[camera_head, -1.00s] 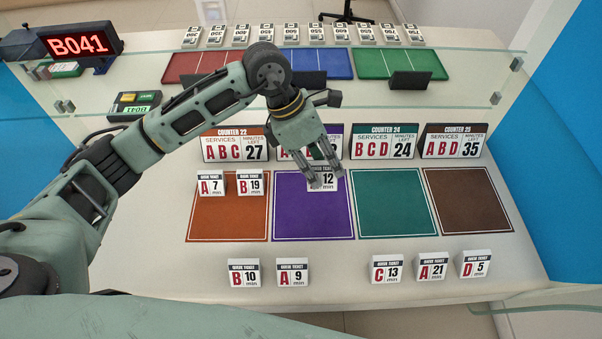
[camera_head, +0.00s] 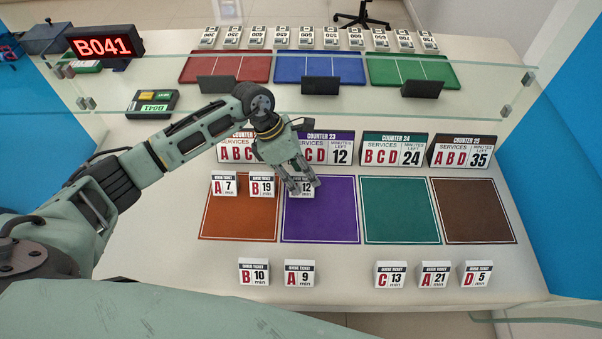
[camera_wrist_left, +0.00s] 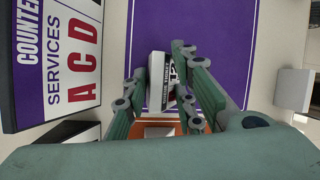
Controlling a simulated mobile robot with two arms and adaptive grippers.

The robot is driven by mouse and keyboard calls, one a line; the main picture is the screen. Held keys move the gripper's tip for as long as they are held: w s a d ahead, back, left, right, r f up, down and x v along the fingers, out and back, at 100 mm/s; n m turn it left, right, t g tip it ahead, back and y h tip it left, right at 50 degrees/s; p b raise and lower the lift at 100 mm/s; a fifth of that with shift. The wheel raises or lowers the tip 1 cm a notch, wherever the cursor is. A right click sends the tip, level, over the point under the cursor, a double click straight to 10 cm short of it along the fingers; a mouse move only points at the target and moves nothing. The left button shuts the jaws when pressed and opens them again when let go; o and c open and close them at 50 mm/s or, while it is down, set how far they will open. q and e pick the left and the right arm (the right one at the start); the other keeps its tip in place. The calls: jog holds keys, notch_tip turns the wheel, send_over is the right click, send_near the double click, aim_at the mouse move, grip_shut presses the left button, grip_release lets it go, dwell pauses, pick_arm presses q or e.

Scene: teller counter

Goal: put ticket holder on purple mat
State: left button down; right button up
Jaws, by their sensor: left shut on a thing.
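The white ticket holder marked 12 min (camera_head: 308,191) is at the back left part of the purple mat (camera_head: 325,220). My left gripper (camera_head: 302,187) is shut on it from above, and its fingers hide part of the front. In the left wrist view the ticket holder (camera_wrist_left: 158,82) shows between the fingers (camera_wrist_left: 160,95) against the purple mat (camera_wrist_left: 215,30). I cannot tell whether its base touches the mat. My right gripper is not in view.
Ticket holders A 7 (camera_head: 224,184) and B 19 (camera_head: 262,185) stand on the orange mat (camera_head: 238,220). The green mat (camera_head: 400,210) and brown mat (camera_head: 475,210) are empty. Several holders stand along the front, including A 9 (camera_head: 299,274). Counter signs (camera_head: 395,150) stand behind the mats.

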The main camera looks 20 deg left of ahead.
pick_arm(q)
jog(key=shift+f, duration=0.2)
jog(key=c, duration=1.4)
grip_release()
jog(key=shift+c, duration=0.2)
